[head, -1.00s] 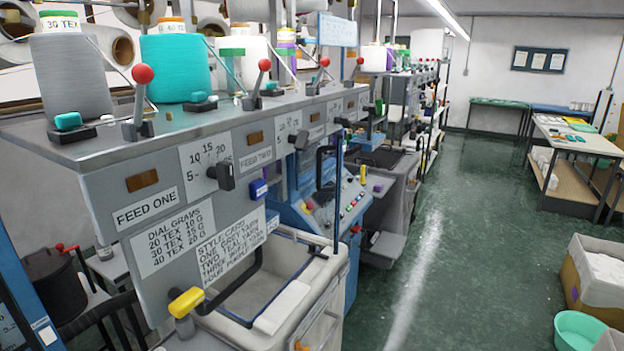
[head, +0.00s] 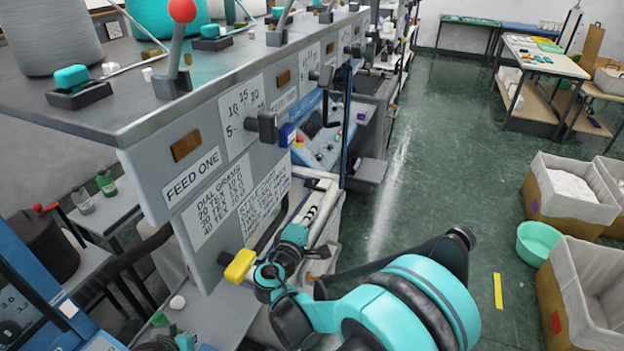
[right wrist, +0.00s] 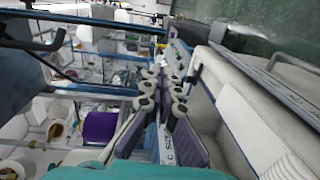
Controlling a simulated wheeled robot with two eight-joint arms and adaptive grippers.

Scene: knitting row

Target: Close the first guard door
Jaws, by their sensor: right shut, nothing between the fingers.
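A blue-framed guard door (head: 347,128) stands nearly edge-on at the machine front in the head view, jutting out toward the aisle. Its black handle (head: 327,98) faces left. I cannot tell from the labels whether it is the first door. My right gripper (head: 318,203) is in front of the machine, below the door and over the pale bin, apart from the handle. In the right wrist view the right gripper (right wrist: 163,76) is shut and empty, its dark-padded fingers side by side. Blue frame bars also cross the left of that view.
The grey feed panel (head: 185,190) with a yellow-tipped lever (head: 240,265) is close left of my right arm. A pale bin (head: 328,182) stands under the gripper. Boxes (head: 570,195) and a green basin (head: 540,242) are at right.

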